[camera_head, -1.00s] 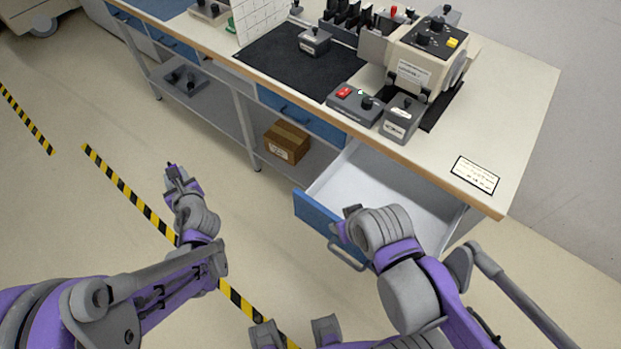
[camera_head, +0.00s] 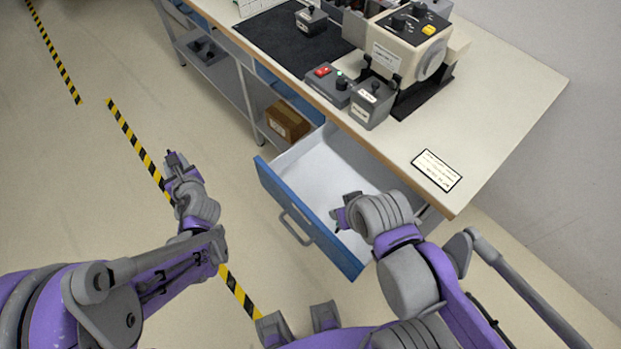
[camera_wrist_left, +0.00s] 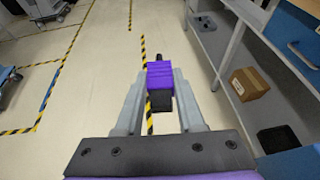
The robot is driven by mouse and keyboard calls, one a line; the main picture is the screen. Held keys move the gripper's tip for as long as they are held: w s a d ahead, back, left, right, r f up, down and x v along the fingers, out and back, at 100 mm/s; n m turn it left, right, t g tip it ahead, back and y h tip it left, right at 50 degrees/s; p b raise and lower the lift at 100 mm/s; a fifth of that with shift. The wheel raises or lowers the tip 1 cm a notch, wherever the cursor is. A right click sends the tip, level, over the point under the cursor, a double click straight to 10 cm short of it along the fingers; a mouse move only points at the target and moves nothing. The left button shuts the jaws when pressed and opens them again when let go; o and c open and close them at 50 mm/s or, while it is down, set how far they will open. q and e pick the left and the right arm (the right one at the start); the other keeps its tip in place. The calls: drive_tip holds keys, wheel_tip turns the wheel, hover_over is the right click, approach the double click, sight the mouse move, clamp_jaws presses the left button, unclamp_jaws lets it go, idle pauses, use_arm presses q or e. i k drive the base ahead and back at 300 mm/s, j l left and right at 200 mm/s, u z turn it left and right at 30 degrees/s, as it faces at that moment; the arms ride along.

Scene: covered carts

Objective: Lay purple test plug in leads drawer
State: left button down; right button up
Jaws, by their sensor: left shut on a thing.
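The purple test plug (camera_wrist_left: 160,72), with dark ends, is between the fingers of my left gripper (camera_wrist_left: 158,88) in the left wrist view. My left gripper (camera_head: 176,168) is shut on it, over open floor left of the drawer in the head view. An open drawer (camera_head: 318,165) with a blue front and a white, empty-looking inside sticks out from the bench. No label on it can be read, so I cannot tell its name. My right gripper (camera_head: 342,216) is over or close by the drawer's right part; its fingers are mostly hidden behind the wrist.
The bench top (camera_head: 500,95) carries a beige machine (camera_head: 405,50), a grey switch box (camera_head: 328,82) and a label card (camera_head: 437,171). A cardboard box (camera_head: 287,120) is on the lower shelf. The floor left of the bench is clear, with striped tape (camera_head: 130,135).

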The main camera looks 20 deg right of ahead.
sight(316, 184)
drive_tip(key=k+l+u, duration=0.1)
drive_tip(key=l, duration=0.3)
drive_tip(key=k+l+u, duration=0.1)
drive_tip(key=k+l, duration=0.6)
drive_tip(key=l, duration=0.15)
drive_tip(key=k+l, duration=0.3)
drive_tip(key=l, duration=0.2)
drive_tip(key=k+l, duration=0.35)
drive_tip(key=l, duration=0.2)
drive_tip(key=i+j, duration=0.15)
drive_tip(key=i, duration=0.25)
drive_tip(key=i+j, duration=0.1)
drive_tip(key=i, duration=0.35)
